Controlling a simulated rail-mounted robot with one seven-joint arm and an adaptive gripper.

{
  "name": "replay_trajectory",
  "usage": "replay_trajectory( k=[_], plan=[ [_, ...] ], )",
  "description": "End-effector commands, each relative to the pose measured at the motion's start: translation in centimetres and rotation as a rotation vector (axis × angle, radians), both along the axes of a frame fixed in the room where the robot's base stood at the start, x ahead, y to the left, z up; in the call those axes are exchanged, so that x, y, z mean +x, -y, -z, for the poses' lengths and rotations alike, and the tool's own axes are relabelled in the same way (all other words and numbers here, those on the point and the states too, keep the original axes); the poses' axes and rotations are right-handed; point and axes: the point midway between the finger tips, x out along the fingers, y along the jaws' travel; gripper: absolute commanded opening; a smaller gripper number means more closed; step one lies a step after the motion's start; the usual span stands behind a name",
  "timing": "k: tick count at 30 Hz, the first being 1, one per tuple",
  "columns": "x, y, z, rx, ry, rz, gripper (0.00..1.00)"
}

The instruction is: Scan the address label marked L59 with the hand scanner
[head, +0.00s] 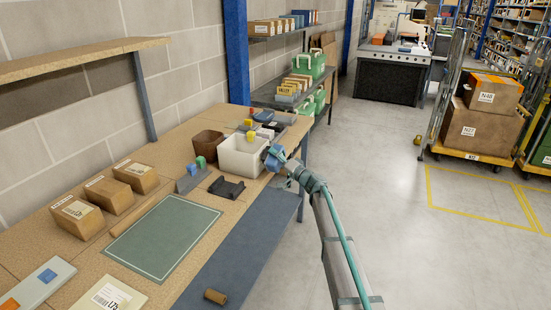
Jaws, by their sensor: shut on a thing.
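My gripper (275,160) is at the right side of the white bin (238,163), by the table's right edge. It is shut on a small blue-and-dark thing (269,154). Its shape is too small and too covered to tell whether it is the hand scanner. No other hand scanner stands out on the table. A flat parcel (128,288) at the front left has a white label that seems to start with L7. Three brown cartons (77,215) along the left of the table have labels too small to read. I cannot pick out a label reading L59.
A green mat (165,235) lies mid-table, with a dark tray (227,188) behind it. A brown bin (207,145) stands left of the white bin. A small brown roll (215,296) lies near the front edge. The floor (400,220) to the right is clear up to the loaded carts.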

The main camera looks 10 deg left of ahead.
Motion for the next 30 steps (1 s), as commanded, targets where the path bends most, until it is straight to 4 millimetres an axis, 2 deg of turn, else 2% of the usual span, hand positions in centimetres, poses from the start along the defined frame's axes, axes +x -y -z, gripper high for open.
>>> replay_trajectory(
  k=[30],
  plan=[
    [0.4, -1.2, 0.0, 0.001, 0.001, 0.000, 0.03]
  ],
)
